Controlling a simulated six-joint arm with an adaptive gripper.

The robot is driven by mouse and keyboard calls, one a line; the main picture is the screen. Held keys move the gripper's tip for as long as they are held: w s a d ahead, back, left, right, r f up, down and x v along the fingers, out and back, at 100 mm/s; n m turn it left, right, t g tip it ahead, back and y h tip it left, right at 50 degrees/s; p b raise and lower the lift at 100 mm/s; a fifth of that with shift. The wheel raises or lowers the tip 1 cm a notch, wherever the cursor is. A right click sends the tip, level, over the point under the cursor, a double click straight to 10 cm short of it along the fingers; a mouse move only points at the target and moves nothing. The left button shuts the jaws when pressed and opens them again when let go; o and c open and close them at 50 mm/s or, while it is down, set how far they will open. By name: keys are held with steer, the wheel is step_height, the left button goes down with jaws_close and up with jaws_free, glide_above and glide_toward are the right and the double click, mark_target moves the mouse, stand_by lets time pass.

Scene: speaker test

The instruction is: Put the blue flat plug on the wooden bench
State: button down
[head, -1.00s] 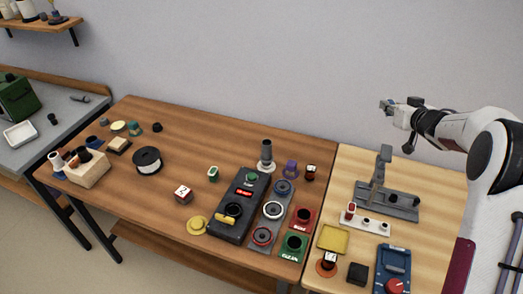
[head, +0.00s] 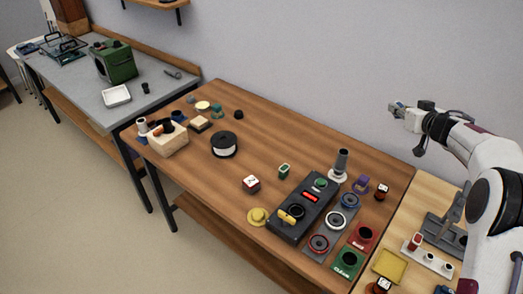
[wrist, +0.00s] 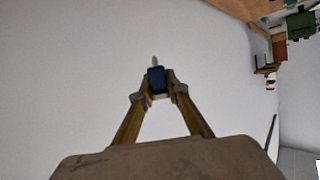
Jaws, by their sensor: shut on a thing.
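My gripper (wrist: 157,93) is shut on a small dark blue piece with a pale tip, the blue flat plug (wrist: 156,78), in the wrist view. In the head view my gripper (head: 398,108) is raised in front of the wall at the upper right, and the plug is too small there to make out clearly. The brown wooden bench (head: 225,185) fills the middle of the head view, below and left of my gripper. The plug is held in the air, apart from any bench.
A black control box (head: 290,225) and coloured sockets stand on the brown bench's right part. A wooden block (head: 170,143) and black spool (head: 224,145) stand further left. Bare wood lies between. A lighter bench (head: 407,207) is at right, a grey bench (head: 150,90) at left.

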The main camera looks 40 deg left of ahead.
glide_above(378, 166)
step_height(378, 166, down, 11)
stand_by(0.5)
steer(key=shift+w, duration=0.1)
steer(key=shift+f, duration=3.1)
steer(key=shift+f, duration=1.9)
steer(key=shift+f, duration=0.1)
steer(key=c, duration=2)
jaws_free()
steer(key=shift+o, duration=0.2)
